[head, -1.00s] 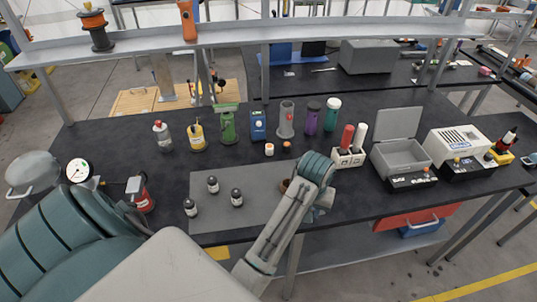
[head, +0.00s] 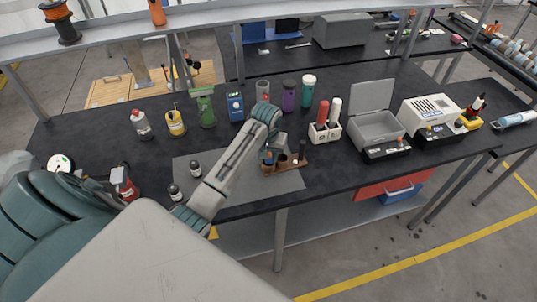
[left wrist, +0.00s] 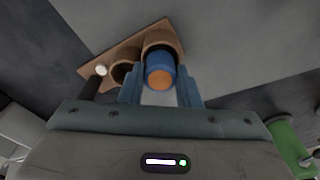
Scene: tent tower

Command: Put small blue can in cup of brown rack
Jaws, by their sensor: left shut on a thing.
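The brown rack (head: 291,170) lies at the front of the table, on the right of the grey mat. It also shows in the left wrist view (left wrist: 131,57), with several round cups. My left gripper (head: 269,156) is at the rack's left part. In the left wrist view my left gripper (left wrist: 160,88) is shut on the small blue can (left wrist: 160,63), whose orange end faces the camera. The can overlaps the end cup (left wrist: 160,39); I cannot tell whether it is inside. A dark item with a white top (left wrist: 100,70) is at another cup. My right gripper is not in view.
A white holder (head: 324,133) with red and white tubes stands right of the rack, then an open grey box (head: 376,130). Bottles, including a green one (head: 206,108), line the back.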

